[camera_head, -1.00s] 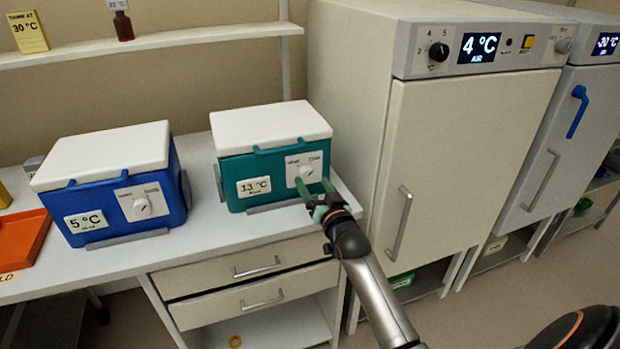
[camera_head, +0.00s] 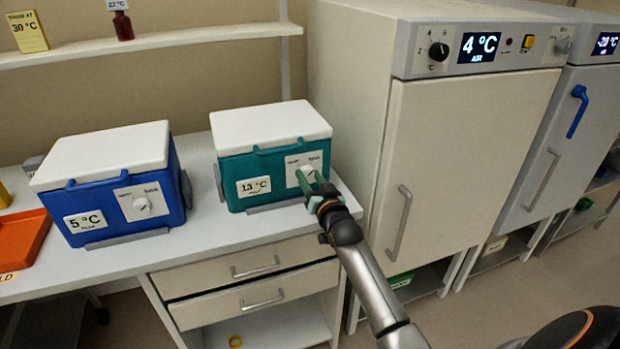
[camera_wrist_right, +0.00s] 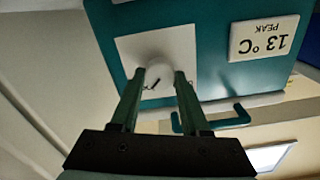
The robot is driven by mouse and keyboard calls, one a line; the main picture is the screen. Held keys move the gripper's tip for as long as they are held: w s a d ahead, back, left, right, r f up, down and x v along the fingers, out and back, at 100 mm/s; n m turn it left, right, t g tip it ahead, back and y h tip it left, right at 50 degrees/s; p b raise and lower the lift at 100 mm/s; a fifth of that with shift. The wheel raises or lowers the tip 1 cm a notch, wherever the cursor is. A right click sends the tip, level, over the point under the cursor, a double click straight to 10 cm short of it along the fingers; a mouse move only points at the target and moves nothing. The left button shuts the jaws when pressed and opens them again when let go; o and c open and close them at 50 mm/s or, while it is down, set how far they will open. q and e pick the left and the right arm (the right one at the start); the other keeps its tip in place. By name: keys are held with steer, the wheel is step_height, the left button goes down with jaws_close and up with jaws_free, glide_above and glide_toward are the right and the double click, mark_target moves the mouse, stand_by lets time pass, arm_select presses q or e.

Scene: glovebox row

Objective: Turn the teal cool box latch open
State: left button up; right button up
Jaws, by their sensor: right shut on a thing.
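The teal cool box (camera_head: 236,168) with a white lid stands on the bench and carries a "13 °C" label. Its latch (camera_wrist_right: 159,74) is a round white knob with a dark mark, on a white plate (camera_wrist_right: 128,48) on the front. My right gripper (camera_head: 307,180) reaches the latch from the front right. In the right wrist view its two green fingers (camera_wrist_right: 160,82) sit on either side of the knob and are shut on it. In the head view the fingers partly cover the knob. My left gripper is not in view.
A blue cool box (camera_head: 160,210) labelled "5 °C" stands to the left on the bench, beside an orange tray (camera_head: 22,238). A tall cabinet (camera_head: 470,150) showing "4 °C" stands close on the right. Drawers (camera_head: 250,270) are below.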

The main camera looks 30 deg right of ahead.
jaws_close()
steer(key=shift+n, duration=0.4)
steer(key=n+p, duration=0.1)
steer(key=n, duration=0.1)
steer(key=shift+n, duration=0.3)
steer(key=n+p, duration=0.1)
steer(key=n, duration=0.2)
steer(key=shift+n, duration=0.3)
steer(key=n, duration=0.5)
steer(key=shift+a+f+n, duration=0.1)
steer(key=shift+n, duration=0.2)
steer(key=n, duration=0.5)
steer(key=shift+n, duration=0.4)
steer(key=o, duration=0.6)
jaws_free()
